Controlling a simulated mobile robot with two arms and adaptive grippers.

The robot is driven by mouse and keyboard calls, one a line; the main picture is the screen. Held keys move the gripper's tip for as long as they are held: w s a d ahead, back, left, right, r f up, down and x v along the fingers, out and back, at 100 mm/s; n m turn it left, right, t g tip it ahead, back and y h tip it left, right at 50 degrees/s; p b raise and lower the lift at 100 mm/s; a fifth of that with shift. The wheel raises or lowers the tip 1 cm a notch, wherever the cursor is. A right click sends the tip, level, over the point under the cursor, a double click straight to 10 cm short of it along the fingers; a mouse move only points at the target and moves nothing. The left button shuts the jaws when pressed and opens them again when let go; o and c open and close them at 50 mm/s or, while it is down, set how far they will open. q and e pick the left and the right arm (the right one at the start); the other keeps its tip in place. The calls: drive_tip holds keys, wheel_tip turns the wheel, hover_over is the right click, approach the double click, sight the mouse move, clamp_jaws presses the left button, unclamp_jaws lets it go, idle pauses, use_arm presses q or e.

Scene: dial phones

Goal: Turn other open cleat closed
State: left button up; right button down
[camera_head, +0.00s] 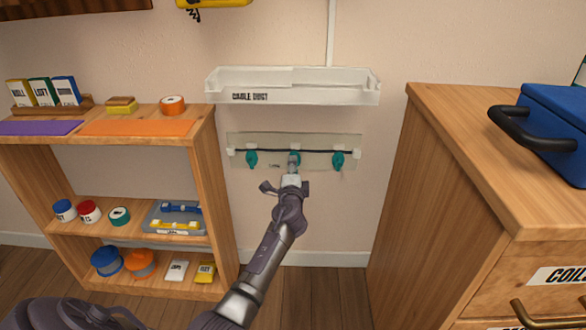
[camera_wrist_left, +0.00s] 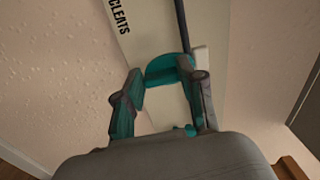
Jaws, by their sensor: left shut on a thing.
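A pale greenish cleat panel (camera_head: 318,142) is fixed to the wall, with a dark cable running across it. Three teal cleats show on it: a left cleat (camera_head: 251,159), a middle cleat (camera_head: 295,157) and a right cleat (camera_head: 338,160). My left gripper (camera_head: 293,173) is at the middle cleat and partly hides it. In the left wrist view its fingers (camera_wrist_left: 165,105) stand on either side of the teal cleat (camera_wrist_left: 168,70), shut on it. The panel (camera_wrist_left: 150,30) there carries the lettering "CLEATS". I cannot tell which cleats are open. My right gripper is not in view.
A white cable duct (camera_head: 330,95) juts from the wall above the panel. A wooden shelf (camera_head: 215,180) with small goods stands on the left. A wooden cabinet (camera_head: 440,170) with a blue case (camera_head: 550,125) stands on the right.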

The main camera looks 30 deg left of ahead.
use_arm(q)
drive_tip(key=o, duration=1.1)
drive_tip(key=shift+o, duration=0.2)
drive_tip(key=v, duration=1.2)
